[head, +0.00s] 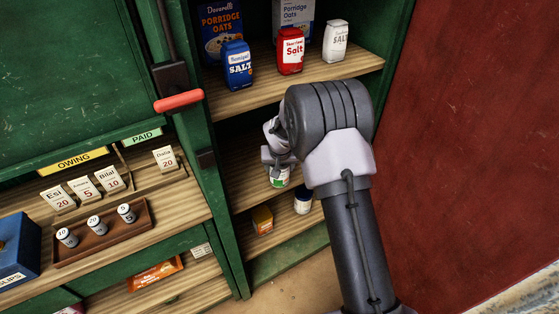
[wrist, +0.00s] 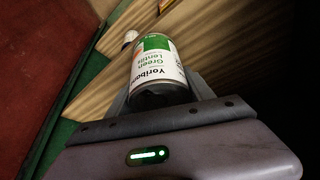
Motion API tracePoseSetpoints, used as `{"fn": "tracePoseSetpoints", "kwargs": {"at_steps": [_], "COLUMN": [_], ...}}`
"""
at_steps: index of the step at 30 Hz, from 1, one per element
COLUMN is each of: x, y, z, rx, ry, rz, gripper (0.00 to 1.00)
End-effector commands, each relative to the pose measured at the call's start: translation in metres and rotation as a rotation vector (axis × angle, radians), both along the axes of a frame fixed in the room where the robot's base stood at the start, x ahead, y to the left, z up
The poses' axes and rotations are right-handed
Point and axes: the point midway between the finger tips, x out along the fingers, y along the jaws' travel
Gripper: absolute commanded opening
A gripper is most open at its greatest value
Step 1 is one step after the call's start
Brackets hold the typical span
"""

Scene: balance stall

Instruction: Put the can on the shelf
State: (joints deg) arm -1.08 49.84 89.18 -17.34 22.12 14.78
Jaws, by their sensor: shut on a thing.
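The can (head: 280,181) has a white and green label and shows just below my gripper (head: 279,160) in the head view. In the wrist view the can (wrist: 158,62) reads "Green Lentils", its lettering upside down. My gripper is shut on the can, inside the green cabinet at the height of the middle shelf (head: 243,163). My arm hides part of that shelf. I cannot tell whether the can touches the board.
The upper shelf (head: 350,74) holds blue, red and white salt packs and oats boxes. A red handle (head: 179,101) juts out left of the cabinet. A red wall (head: 470,130) rises at right.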

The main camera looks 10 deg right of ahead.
Motion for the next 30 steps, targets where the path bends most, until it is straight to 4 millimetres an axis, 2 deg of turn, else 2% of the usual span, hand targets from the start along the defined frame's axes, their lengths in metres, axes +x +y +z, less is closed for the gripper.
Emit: {"fn": "tracePoseSetpoints", "kwargs": {"at_steps": [5,7,18,19,21,22,30], "x": [0.035,0.032,0.032,0.031,0.031,0.031,0.031], "y": [-0.005,-0.005,-0.005,-0.005,-0.005,-0.005,-0.005], "z": [-0.003,-0.016,-0.018,-0.019,-0.018,-0.018,-0.017], "rx": [0.001,0.001,0.001,0.000,0.000,0.000,0.000], "ry": [-0.003,0.000,-0.001,0.000,0.000,0.000,0.000], "rz": [-0.001,0.000,0.000,0.000,0.000,0.000,0.000], "gripper": [0.03,0.03,0.03,0.63,0.77,0.82,0.83]}}
